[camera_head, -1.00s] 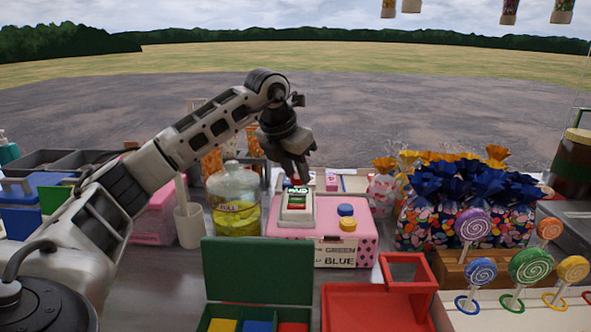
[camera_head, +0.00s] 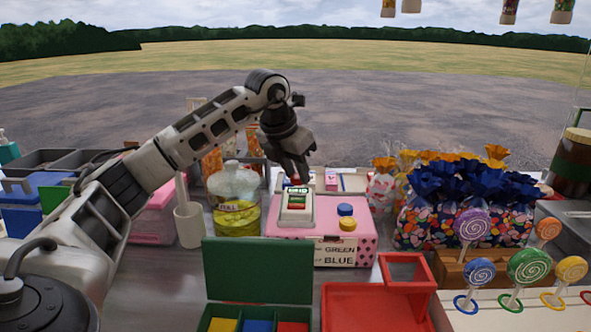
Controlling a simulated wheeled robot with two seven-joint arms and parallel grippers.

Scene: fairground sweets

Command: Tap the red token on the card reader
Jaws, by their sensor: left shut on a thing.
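The card reader (camera_head: 296,212) is a pale slanted device with a green display with white lettering and a red area below it. It stands on a pink box (camera_head: 354,231). My left gripper (camera_head: 296,174) points down just above and behind the reader's top edge. It is shut on the red token (camera_head: 295,181), of which only a small red bit shows at the fingertips. I cannot tell whether the token touches the reader. My right gripper is not in view.
Blue (camera_head: 345,209) and yellow (camera_head: 348,223) round pieces sit right of the reader. A jar of yellow liquid (camera_head: 235,190) stands close on the left. Sweet bags (camera_head: 425,228) and lollipops (camera_head: 529,266) stand right. A green open box (camera_head: 258,272) and red tray (camera_head: 370,305) lie in front.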

